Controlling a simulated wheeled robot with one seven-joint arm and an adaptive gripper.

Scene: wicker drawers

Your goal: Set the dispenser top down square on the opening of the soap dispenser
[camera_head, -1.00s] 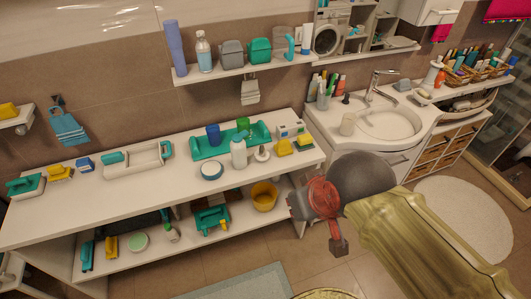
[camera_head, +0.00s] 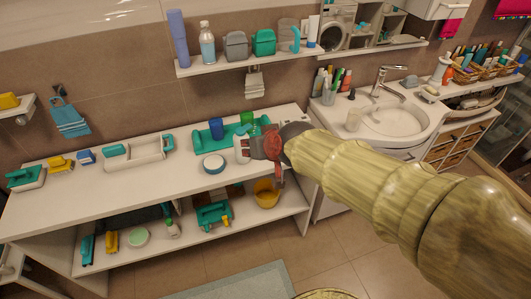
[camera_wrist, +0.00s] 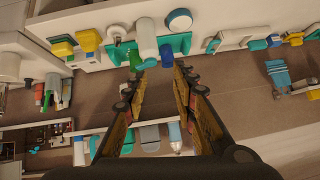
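A white bottle, seemingly the soap dispenser (camera_head: 241,151), stands upright on the white counter, partly covered by my gripper. It also shows between and beyond my fingers in the wrist view (camera_wrist: 147,38). A small white piece with a round base, seemingly the dispenser top (camera_wrist: 117,34), sits on the counter beside the bottle in the wrist view. In the head view my gripper hides it. My gripper (camera_wrist: 158,72) is open, with nothing between its fingers. In the head view my gripper (camera_head: 258,147) overlaps the bottle's right side; I cannot tell whether they touch.
A teal tray (camera_head: 203,141) with a blue cup (camera_head: 216,129) stands behind the bottle. A white-and-blue round tub (camera_head: 213,164) is to its left. Yellow boxes (camera_wrist: 62,46) show in the wrist view. A loaded shelf (camera_head: 220,64) hangs above. Bare counter (camera_head: 110,205) lies front left.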

